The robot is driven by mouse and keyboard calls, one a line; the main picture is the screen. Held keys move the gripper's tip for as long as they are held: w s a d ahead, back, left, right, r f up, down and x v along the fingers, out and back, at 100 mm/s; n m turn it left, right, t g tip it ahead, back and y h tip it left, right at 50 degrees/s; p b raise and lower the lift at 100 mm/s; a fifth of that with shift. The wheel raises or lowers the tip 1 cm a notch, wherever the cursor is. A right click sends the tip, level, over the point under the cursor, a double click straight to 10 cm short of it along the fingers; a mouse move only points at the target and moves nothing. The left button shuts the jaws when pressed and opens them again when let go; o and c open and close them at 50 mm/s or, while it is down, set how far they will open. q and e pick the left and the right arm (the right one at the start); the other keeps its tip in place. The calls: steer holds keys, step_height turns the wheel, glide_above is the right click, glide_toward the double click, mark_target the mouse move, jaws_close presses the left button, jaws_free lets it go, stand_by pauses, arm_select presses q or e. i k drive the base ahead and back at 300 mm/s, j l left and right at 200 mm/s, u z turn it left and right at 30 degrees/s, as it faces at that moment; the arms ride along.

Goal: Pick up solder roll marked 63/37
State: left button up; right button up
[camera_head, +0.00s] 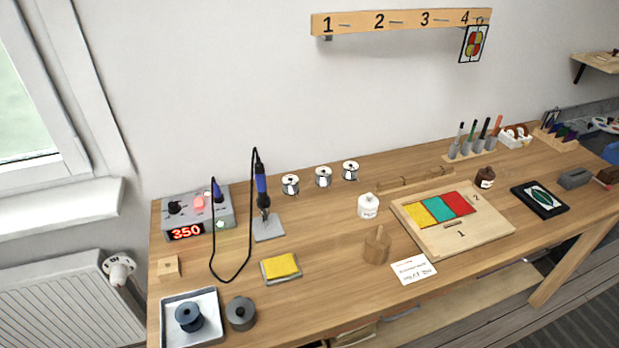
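Three small silver-and-white rolls stand in a row on the wooden bench near the wall: a left roll (290,185), a middle roll (323,177) and a right roll (350,171). Each has dark marks on its front, too small to read, so I cannot tell which one says 63/37. A dark blue-grey spool (188,317) sits in a pale tray (208,338) at the bench's front left; no marking on it can be read. Neither of my grippers is in view.
A soldering station (197,214) reading 350 and an iron (262,190) in its stand are left of the rolls, with a looping cable. A white bottle (368,206), wooden block (377,246), yellow sponge (281,266) and panel board (480,238) are nearby. Bench between sponge and rolls is clear.

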mark_target(322, 173)
steer(key=l+u, duration=0.45)
steer(key=u, duration=0.25)
steer(key=k+l+u, duration=0.1)
steer(key=u, duration=0.3)
steer(key=l, duration=0.15)
